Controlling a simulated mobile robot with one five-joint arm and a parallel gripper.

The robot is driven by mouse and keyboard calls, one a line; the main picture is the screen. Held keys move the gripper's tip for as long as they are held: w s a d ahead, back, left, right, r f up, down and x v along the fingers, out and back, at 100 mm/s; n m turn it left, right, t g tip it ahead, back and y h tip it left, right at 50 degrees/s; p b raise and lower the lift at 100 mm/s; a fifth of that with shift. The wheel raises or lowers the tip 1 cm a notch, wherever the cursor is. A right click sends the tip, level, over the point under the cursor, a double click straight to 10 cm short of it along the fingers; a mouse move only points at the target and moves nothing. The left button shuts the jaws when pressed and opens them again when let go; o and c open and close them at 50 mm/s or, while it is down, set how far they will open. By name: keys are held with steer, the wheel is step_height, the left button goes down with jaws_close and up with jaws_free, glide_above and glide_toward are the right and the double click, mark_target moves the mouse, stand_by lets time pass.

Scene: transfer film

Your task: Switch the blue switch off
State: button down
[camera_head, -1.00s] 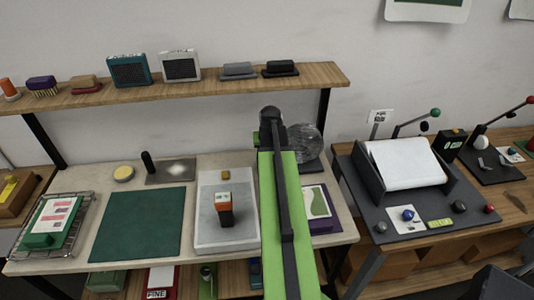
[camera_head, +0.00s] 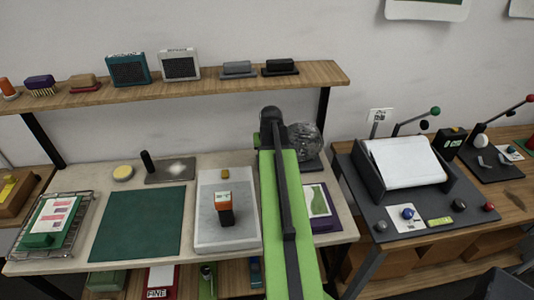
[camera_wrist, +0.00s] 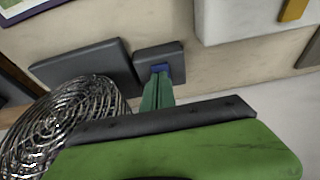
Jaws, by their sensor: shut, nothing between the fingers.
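The blue switch (camera_wrist: 163,69) shows in the wrist view, set in a small dark box (camera_wrist: 148,54). My gripper (camera_wrist: 160,82) is shut and empty, its green fingertips at the switch's near edge. They partly cover the switch, so I cannot tell whether they touch it or which way it is set. A round wire cage (camera_wrist: 62,128), like a fan's, is at the lower left, by a dark flat base (camera_wrist: 88,68). The cage also shows in the head view (camera_head: 308,141), right of my arm's end. The switch and my fingertips are hidden behind my arm there.
A pale slab (camera_head: 207,236) with an orange-and-black block (camera_head: 224,210) lies left of my arm. A green mat (camera_head: 140,225) is further left. A wooden shelf (camera_head: 200,83) runs behind. A dark machine with white paper (camera_head: 405,165) stands right.

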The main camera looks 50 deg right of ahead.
steer(key=shift+r+p, duration=0.6)
steer(key=p+v, duration=1.2)
steer(key=v, duration=0.1)
steer(key=shift+d+f, duration=0.1)
